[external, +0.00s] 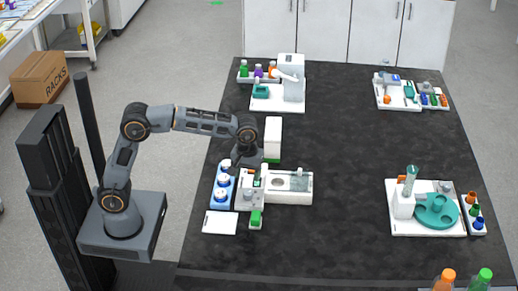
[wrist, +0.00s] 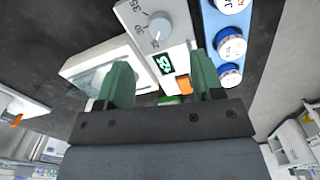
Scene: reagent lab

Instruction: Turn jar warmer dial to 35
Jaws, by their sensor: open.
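The jar warmer (external: 250,200) is a white unit near the left edge of the black bench. In the wrist view its panel (wrist: 178,50) shows a round grey dial (wrist: 160,26) beside the markings 35, 30 and 25. A light pointer mark on the dial appears to be near the 25. A small display with green digits sits below it; the digits are hard to read. My gripper (wrist: 161,60) is open and empty, with its green fingers spread on either side of the panel and the dial beyond their tips. In the external view, my gripper (external: 246,156) is above the warmer's far end.
A blue rack (external: 211,196) of white-labelled, blue-lidded jars stands left of the warmer. A white card (external: 220,222) lies in front. A tall white box (external: 272,138) stands behind it. Other stations stand at the back and right; the bench middle is clear.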

